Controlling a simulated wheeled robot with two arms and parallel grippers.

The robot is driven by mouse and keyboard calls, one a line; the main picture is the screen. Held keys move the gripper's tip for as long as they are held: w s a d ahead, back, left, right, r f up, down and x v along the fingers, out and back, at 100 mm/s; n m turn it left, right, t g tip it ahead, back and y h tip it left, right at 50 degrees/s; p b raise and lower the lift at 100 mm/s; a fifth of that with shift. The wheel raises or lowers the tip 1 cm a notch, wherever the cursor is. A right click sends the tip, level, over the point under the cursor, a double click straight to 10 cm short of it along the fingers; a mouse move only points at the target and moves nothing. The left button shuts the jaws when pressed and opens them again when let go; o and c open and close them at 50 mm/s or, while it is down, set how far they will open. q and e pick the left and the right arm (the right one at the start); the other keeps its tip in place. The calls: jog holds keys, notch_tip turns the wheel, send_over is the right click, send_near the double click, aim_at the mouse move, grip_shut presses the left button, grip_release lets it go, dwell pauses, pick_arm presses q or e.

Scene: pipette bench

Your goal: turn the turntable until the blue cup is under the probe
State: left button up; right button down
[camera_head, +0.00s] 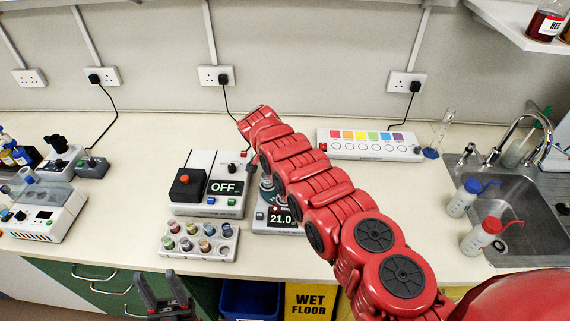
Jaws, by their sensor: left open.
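A small device with a display reading 21.0 (280,216) stands mid-bench, with a dark green round part (268,194) above it. My red right arm covers much of this device, so I cannot make out a whole turntable, a blue cup on it, or the probe. My left gripper (159,277) is open and empty at the bottom edge, in front of the bench and apart from the device. The right arm reaches from the lower right across the bench; its gripper does not show.
A box reading OFF (208,184) stands left of the covered device. A rack of several coloured vials (200,254) lies in front of it. A colour-swatch panel (370,151) is behind the right arm. A sink (500,200) and wash bottles (463,198) are at right.

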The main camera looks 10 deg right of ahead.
dwell(0.4)
jog(key=c, duration=0.5)
grip_release()
jog(key=shift+c, duration=0.2)
jog(key=shift+r, duration=0.1)
jog(key=shift+a+r, duration=0.15)
jog(key=shift+r, duration=0.1)
jog(key=b+v, duration=0.4)
jog(key=v, duration=1.2)
jog(key=shift+s+a+r+b, duration=0.15)
jog(key=shift+r+b, duration=0.15)
jog(key=shift+b, duration=0.1)
